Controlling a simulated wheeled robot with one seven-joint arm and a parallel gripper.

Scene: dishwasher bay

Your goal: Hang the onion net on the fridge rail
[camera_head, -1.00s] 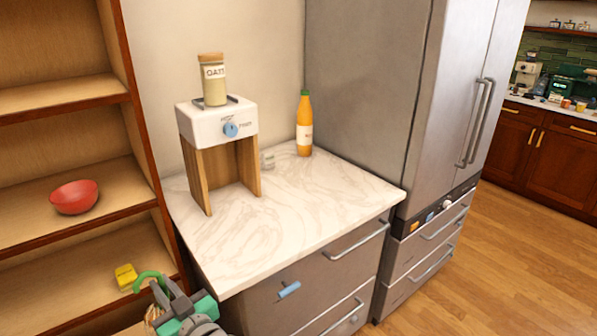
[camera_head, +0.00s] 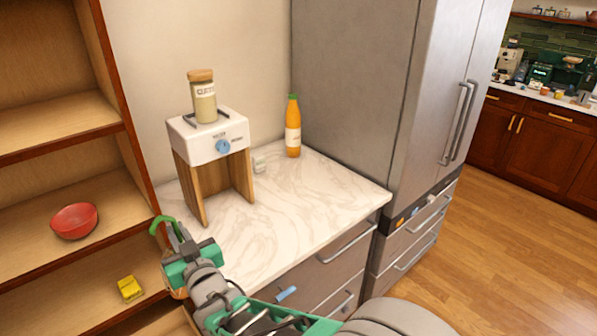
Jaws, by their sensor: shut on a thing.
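My gripper (camera_head: 178,252) is at the lower left, in front of the shelf unit and by the counter's left front corner. It is shut on the onion net; a curved green loop (camera_head: 164,226) stands up above the jaws. The net's body is mostly hidden behind my gripper, with only a small tan part (camera_head: 178,292) showing below. The grey fridge (camera_head: 352,90) stands to the right of the counter. Its front has upright bar handles (camera_head: 460,122) and a dark strip (camera_head: 428,205) with small coloured items. I cannot tell which part is the rail.
The shelves hold a red bowl (camera_head: 75,220) and a yellow item (camera_head: 130,289). Floor (camera_head: 490,260) is open at right.

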